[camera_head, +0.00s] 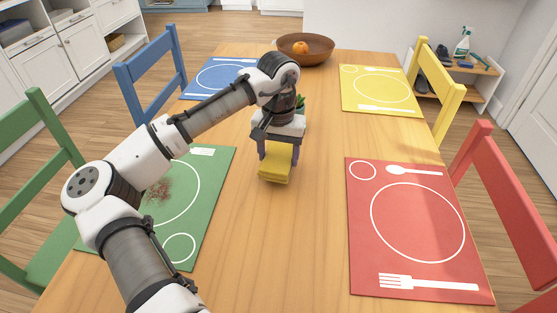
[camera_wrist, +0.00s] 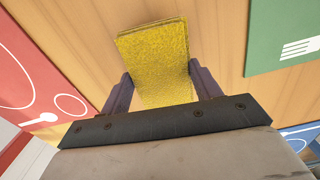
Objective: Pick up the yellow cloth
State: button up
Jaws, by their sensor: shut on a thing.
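The yellow cloth (camera_head: 275,163) is a folded, textured piece between the fingers of my gripper (camera_head: 277,158), over the middle of the wooden table. In the wrist view the cloth (camera_wrist: 157,60) sticks out past the two purple fingers of my gripper (camera_wrist: 157,90), one finger on each side of it. My gripper is shut on the cloth. Whether the cloth touches the table or hangs just above it, I cannot tell. The cloth's upper end is hidden by the gripper body.
A green placemat (camera_head: 213,185) with a brown smudge (camera_head: 158,189) lies left, partly behind my arm. Red (camera_head: 408,273), yellow (camera_head: 350,92) and blue (camera_head: 205,80) placemats lie around the table. A brown bowl (camera_head: 320,52) with an orange (camera_head: 300,48) and a partly hidden plant (camera_head: 300,102) stand farther back.

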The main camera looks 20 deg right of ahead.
aim_at(278, 157)
notch_tip(278, 157, up, 17)
jog(key=p, duration=0.1)
jog(key=shift+r, duration=0.1)
jog(key=o, duration=0.4)
jog(key=c, duration=0.3)
jog(key=shift+a, duration=0.1)
